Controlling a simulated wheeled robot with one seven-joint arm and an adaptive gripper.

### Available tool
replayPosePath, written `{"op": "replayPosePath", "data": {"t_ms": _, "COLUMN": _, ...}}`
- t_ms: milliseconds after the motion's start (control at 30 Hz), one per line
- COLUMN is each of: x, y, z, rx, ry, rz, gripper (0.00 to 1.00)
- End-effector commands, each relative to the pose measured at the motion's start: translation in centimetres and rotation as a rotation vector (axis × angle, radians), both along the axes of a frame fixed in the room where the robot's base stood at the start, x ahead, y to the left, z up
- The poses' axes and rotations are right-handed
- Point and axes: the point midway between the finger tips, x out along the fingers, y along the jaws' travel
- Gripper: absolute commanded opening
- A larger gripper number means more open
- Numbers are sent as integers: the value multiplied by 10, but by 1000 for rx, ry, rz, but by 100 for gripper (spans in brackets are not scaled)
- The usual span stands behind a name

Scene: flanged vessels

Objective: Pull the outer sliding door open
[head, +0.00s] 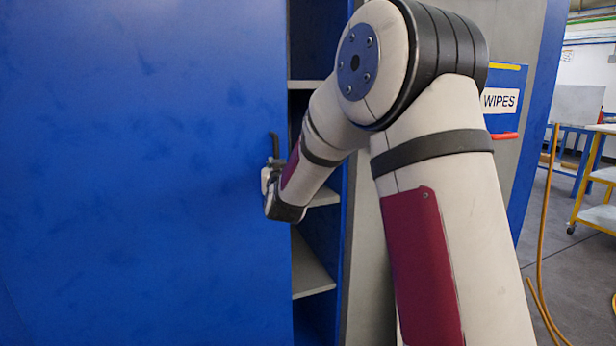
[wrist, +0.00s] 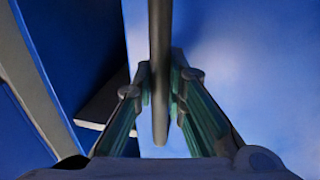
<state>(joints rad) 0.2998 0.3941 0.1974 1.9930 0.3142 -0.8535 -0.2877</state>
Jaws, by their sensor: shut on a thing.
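The outer sliding door (head: 140,170) is a large flat blue panel filling the left of the head view; it also shows as the blue surface on the right in the wrist view (wrist: 260,60). Its dark bar handle (head: 274,143) stands upright near the door's right edge. In the wrist view the handle (wrist: 159,40) runs between the two fingers. My gripper (wrist: 160,82) is shut on the handle. In the head view my gripper (head: 268,182) is small and partly hidden by my wrist. Right of the door's edge, an open gap shows the cabinet inside.
Grey shelves (head: 312,277) show inside the cabinet behind my arm. A blue wipes box (head: 503,98) hangs on the cabinet's grey side panel at the right. An orange hose (head: 541,240) hangs beyond it. A yellow-framed cart (head: 598,180) stands far right, with open floor before it.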

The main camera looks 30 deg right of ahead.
Motion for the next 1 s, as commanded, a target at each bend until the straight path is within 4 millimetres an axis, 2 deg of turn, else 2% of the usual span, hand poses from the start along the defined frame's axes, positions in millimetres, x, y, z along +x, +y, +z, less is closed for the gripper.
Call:
{"op": "replayPosePath", "data": {"t_ms": 33, "x": 5, "y": 27, "z": -3, "rx": 1, "ry": 1, "rz": 15, "gripper": 0}}
{"op": "replayPosePath", "data": {"t_ms": 600, "x": 33, "y": 225, "z": 0, "rx": 1, "ry": 6, "rz": 11, "gripper": 0}}
{"op": "replayPosePath", "data": {"t_ms": 800, "x": 42, "y": 279, "z": 0, "rx": 0, "ry": 5, "rz": 8, "gripper": 0}}
{"op": "replayPosePath", "data": {"t_ms": 1000, "x": 48, "y": 315, "z": -1, "rx": 0, "ry": 4, "rz": 5, "gripper": 0}}
